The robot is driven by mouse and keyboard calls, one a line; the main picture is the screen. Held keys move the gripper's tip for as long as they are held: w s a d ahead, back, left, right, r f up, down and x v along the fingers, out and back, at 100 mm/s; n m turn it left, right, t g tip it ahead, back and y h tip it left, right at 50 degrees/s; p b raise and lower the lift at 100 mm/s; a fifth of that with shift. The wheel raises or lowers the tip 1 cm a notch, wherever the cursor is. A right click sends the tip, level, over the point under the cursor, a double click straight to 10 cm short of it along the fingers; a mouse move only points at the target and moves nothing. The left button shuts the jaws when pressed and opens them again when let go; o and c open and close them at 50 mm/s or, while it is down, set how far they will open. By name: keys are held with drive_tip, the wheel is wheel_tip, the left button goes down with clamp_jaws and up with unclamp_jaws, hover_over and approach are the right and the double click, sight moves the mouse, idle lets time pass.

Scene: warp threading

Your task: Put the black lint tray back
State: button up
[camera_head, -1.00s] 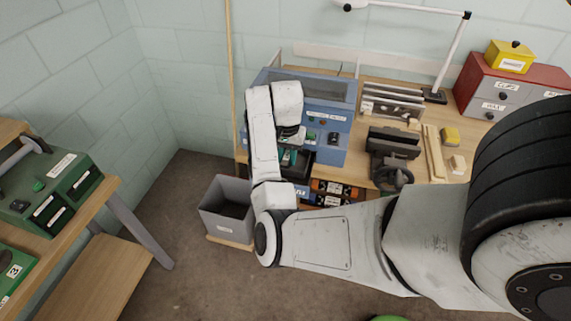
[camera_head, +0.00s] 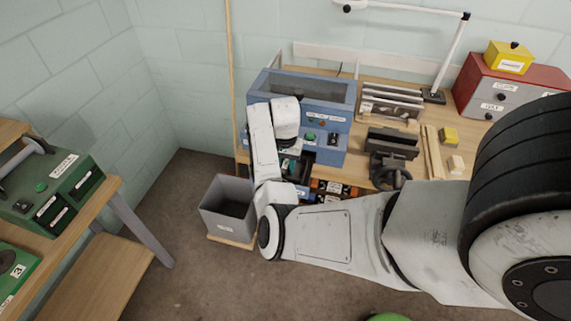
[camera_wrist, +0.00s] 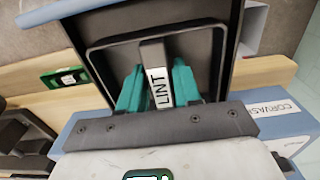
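The black lint tray (camera_head: 308,158) is at the front of the blue machine (camera_head: 335,128), low down, partly hidden behind my arm. In the wrist view the tray (camera_wrist: 215,50) is a dark box with a raised rim, and a grey handle with a white LINT label (camera_wrist: 158,88) stands in its middle. The gripper also shows in the head view (camera_head: 289,160), small and partly covered by my wrist. How far the tray sits inside the machine cannot be told.
A grey bin (camera_head: 228,207) stands on the floor left of the bench. A vise (camera_head: 390,158) and a yellow block (camera_head: 449,135) are on the bench to the right. A green machine (camera_head: 55,190) stands on another table at the left. Floor between is clear.

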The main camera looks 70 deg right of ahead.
drive_tip(key=o, duration=0.3)
drive_tip(key=shift+o, duration=0.2)
wheel_tip(320, 180, up, 12)
drive_tip(key=b, duration=0.2)
drive_tip(key=s+a+f+n, duration=0.4)
drive_tip(key=a+n, duration=0.1)
drive_tip(key=a, duration=0.5)
drive_tip(key=s+a+f+n, duration=0.4)
drive_tip(key=a+n, duration=0.2)
drive_tip(key=a, duration=0.5)
drive_tip(key=s+a+f+n+t, duration=0.1)
drive_tip(key=s+a+f+n, duration=0.2)
drive_tip(key=a, duration=0.7)
drive_tip(key=shift+s+a+f+n, duration=0.4)
drive_tip(key=shift+f+n, duration=0.05)
drive_tip(key=shift+n, duration=0.75)
